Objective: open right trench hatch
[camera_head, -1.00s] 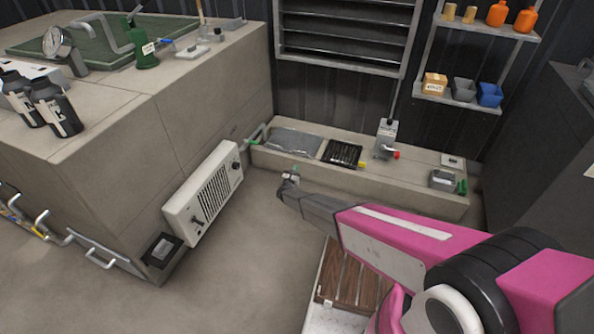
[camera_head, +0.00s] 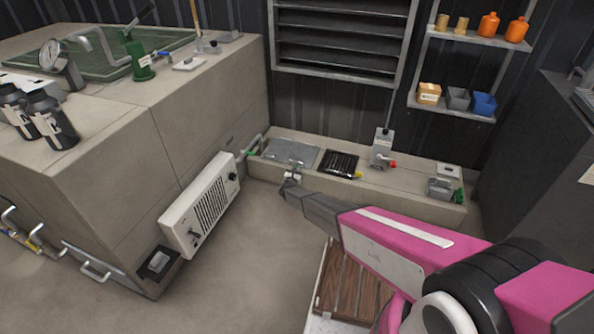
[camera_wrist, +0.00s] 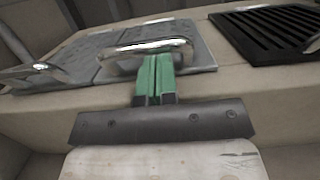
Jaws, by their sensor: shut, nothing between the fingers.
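The right trench hatch (camera_wrist: 190,38) is a grey textured metal plate with a shiny bar handle (camera_wrist: 145,47) along its near edge. It lies on the concrete ledge, and in the head view the grey hatch plates (camera_head: 290,149) look flat. My gripper (camera_wrist: 155,58) has green fingers pressed together with nothing between them. The fingertips are just below the right hatch's handle in the wrist view; I cannot tell whether they touch it.
A second hatch handle (camera_wrist: 30,71) is to the left. A black grate (camera_head: 339,163) lies right of the hatches, with a grey lever box (camera_head: 382,148) beyond. A white heater panel (camera_head: 200,205) stands on the left. The floor (camera_head: 245,245) between is clear.

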